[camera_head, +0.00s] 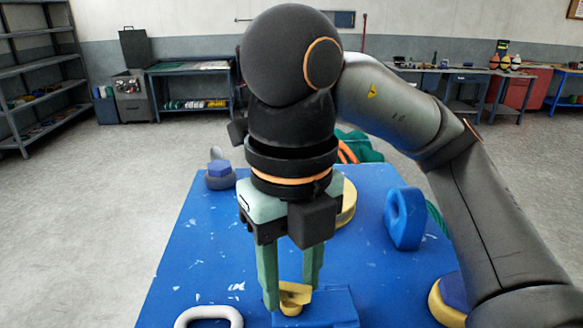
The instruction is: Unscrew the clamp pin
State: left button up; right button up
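My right gripper (291,295) points down in the middle of the table, its two green fingers apart. A yellow piece (293,299), which looks like the clamp pin, shows at the fingertips. It fills most of the gap between them, but I cannot tell whether the fingers press on it. It stands at a blue block (328,311) near the bottom edge of the view. The lower part of the pin is hard to make out. My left gripper is not in view.
The blue table (195,270) holds a blue ring-shaped piece (404,219) at right, a pale metal link (209,316) at front left, a grey shackle-like piece with a blue part (220,173) at back left, and a yellow round piece (447,305) at front right. The left side is mostly clear.

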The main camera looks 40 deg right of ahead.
aim_at(291, 288)
jog(key=m, duration=0.4)
jog(key=shift+m, duration=0.3)
jog(key=shift+r+m, duration=0.3)
jog(key=shift+m, duration=0.1)
notch_tip(291, 288, up, 12)
jog(key=shift+f, duration=0.1)
